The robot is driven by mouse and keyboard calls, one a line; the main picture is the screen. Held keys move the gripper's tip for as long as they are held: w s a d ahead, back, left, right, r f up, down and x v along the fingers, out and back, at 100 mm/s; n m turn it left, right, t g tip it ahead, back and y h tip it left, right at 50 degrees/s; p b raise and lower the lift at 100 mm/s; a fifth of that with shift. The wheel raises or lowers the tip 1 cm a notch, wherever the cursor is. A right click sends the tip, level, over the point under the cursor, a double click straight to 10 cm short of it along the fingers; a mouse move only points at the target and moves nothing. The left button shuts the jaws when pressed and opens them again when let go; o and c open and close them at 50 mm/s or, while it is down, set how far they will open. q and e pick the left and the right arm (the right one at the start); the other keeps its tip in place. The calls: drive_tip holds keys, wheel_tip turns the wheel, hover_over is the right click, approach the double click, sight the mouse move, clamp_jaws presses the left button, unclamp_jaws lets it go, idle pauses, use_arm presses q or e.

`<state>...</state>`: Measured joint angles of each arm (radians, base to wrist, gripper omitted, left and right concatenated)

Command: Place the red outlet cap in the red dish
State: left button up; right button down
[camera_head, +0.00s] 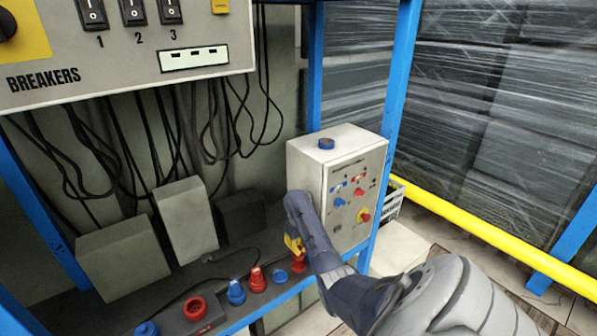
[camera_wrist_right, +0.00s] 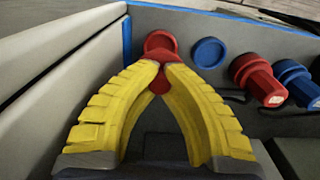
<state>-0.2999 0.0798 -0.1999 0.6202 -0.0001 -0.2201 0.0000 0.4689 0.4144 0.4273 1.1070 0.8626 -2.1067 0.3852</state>
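My right gripper (camera_head: 296,247) reaches down to the shelf's front edge. In the right wrist view its yellow fingers (camera_wrist_right: 159,68) converge on a small red piece, which looks like the red outlet cap (camera_wrist_right: 158,84). A round red dish (camera_wrist_right: 160,42) shows just beyond the fingertips; in the head view it is partly hidden under the gripper (camera_head: 299,266). The cap is at or just over the dish; whether it touches is unclear. A red ring-shaped outlet (camera_head: 195,308) stands open at the shelf's left. My left gripper is not in view.
A blue dish (camera_head: 281,276) lies beside the red dish. A red plug (camera_head: 257,280) and a blue plug (camera_head: 236,291) stand to its left. A grey control box (camera_head: 350,190) rises close behind my right arm. Grey blocks (camera_head: 123,257) and hanging cables fill the back.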

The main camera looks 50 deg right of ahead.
sight(299, 258)
drive_tip(key=shift+f, duration=1.95)
drive_tip(key=shift+f, duration=0.85)
idle(1.1)
drive_tip(key=c, duration=1)
unclamp_jaws()
drive_tip(key=shift+r, duration=3.7)
